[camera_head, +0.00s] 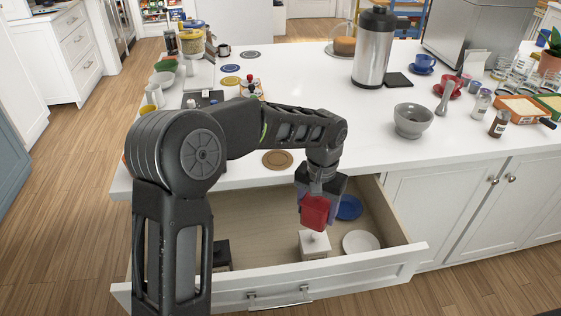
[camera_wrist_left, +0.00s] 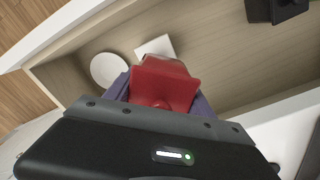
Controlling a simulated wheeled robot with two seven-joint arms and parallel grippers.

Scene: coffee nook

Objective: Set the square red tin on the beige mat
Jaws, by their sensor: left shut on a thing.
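The square red tin (camera_head: 314,211) is held in my left gripper (camera_head: 318,196) above the open drawer, over a white box in the head view. The red tin (camera_wrist_left: 165,82) also shows in the left wrist view, between the purple-grey fingers of my left gripper (camera_wrist_left: 162,98), which are shut on it. The gripper hides part of the tin. A round tan mat (camera_head: 277,159), the closest match to the beige mat, lies bare near the counter's front edge, left of and beyond the gripper. My right gripper is not in view.
The open drawer (camera_head: 265,228) holds a white box (camera_head: 314,246), a white plate (camera_head: 361,242), a blue dish (camera_head: 349,207) and a dark box (camera_head: 221,254). A grey bowl (camera_head: 413,120) stands right on the counter (camera_head: 310,88). Yellow (camera_head: 231,81) and blue (camera_head: 230,68) mats lie farther back.

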